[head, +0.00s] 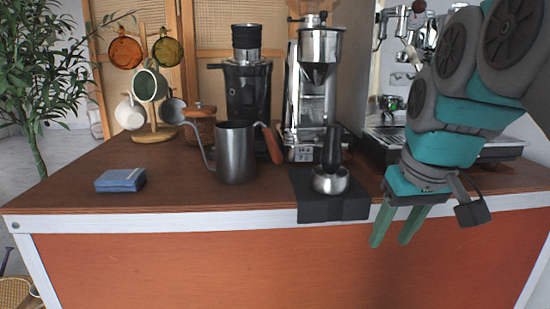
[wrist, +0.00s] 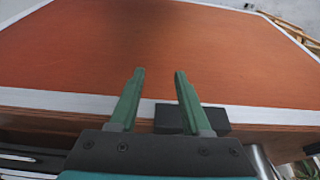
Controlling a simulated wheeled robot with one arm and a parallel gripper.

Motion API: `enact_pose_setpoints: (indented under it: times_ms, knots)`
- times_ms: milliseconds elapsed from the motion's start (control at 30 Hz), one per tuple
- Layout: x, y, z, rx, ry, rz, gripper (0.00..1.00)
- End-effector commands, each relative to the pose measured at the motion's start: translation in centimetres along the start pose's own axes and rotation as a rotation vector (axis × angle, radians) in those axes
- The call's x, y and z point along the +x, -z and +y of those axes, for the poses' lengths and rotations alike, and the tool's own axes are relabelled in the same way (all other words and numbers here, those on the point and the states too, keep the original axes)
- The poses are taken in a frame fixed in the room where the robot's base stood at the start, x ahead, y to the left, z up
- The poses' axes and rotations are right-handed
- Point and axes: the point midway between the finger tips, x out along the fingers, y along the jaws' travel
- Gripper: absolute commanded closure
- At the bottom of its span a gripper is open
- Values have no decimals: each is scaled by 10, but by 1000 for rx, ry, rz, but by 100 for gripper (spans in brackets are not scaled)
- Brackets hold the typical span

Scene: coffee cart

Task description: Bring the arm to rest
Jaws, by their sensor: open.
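My gripper (head: 396,238) is at the right of the head view, with its green fingers pointing down in front of the cart's front edge. The fingers are apart and nothing is between them. In the wrist view my gripper (wrist: 158,75) also shows open and empty against the cart's orange front panel (wrist: 180,50). My teal and grey arm comes in from the upper right and hides part of the espresso machine.
The cart top (head: 90,185) holds a portafilter (head: 330,180) on a black mat (head: 350,205), a kettle (head: 236,155), a blue cloth (head: 120,180), a mug tree (head: 150,100), grinders (head: 316,90) and an espresso machine (head: 385,140). The space before the front panel (head: 200,265) is clear.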

Motion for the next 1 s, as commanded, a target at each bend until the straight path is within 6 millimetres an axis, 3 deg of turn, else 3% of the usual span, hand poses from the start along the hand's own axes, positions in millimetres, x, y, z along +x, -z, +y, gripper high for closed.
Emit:
enact_pose_setpoints:
  times_ms: [100,300,600,800,1000]
  knots:
    - [42,-37,-12,25,15,-93,52]
    - [103,-104,-28,65,17,-231,52]
    - [169,-213,-44,97,-7,-418,52]
    - [184,-245,-47,104,-20,-462,52]
    - [185,-247,-47,105,-22,-466,52]
